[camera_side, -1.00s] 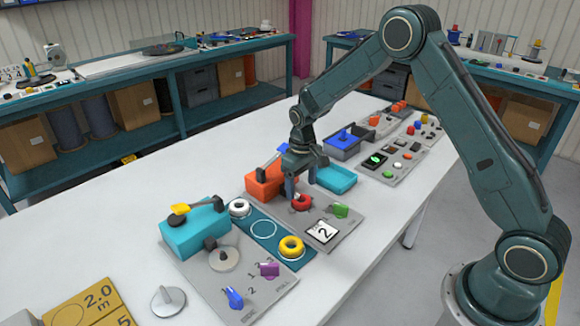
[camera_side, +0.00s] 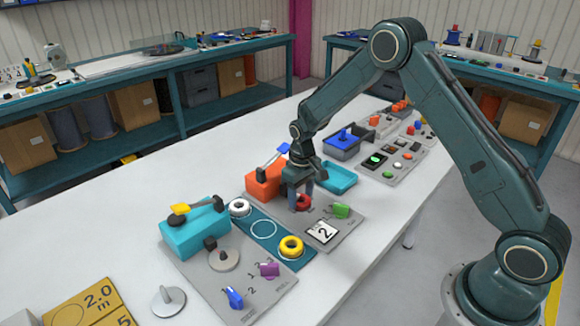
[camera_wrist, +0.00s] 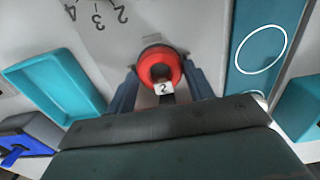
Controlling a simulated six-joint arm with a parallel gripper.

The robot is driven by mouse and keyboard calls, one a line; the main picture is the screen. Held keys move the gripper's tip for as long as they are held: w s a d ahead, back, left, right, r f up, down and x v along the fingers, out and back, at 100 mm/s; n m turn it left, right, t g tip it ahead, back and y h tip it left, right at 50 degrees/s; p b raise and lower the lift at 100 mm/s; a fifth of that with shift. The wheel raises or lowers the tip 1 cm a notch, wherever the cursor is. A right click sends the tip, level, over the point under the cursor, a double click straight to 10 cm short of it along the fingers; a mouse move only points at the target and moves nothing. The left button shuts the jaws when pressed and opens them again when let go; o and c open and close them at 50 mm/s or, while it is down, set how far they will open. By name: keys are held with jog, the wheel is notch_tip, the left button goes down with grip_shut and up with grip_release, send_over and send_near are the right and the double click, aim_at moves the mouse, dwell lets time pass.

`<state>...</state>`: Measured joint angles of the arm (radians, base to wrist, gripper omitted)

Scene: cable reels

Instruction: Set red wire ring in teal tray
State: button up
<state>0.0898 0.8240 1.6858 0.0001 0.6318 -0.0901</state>
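The red wire ring (camera_side: 304,202) sits on the grey panel and is partly hidden by my gripper in the side view. In the wrist view the red ring (camera_wrist: 160,62) carries a small white tag with a 2. My gripper (camera_side: 299,203) points down at the ring. In the wrist view its two blue-grey fingers (camera_wrist: 160,74) stand apart on either side of the ring, and whether they touch it is hard to tell. The teal tray (camera_side: 337,187) lies just behind the panel; it looks empty in the wrist view (camera_wrist: 22,75).
An orange box (camera_side: 262,182) with a blue-handled lever stands close left of my gripper. White (camera_side: 240,207) and yellow (camera_side: 291,247) rings lie on a teal strip.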

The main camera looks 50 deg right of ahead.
jog(key=shift+c, duration=0.8)
jog(key=shift+r, duration=3.8)
jog(key=shift+d, duration=0.1)
jog(key=w+d, duration=0.1)
jog(key=d, duration=1.5)
jog(key=shift+f, duration=2.35)
jog(key=shift+f, duration=0.1)
jog(key=shift+f, duration=1.55)
jog(key=o, duration=1.1)
jog(key=shift+r, duration=4.05)
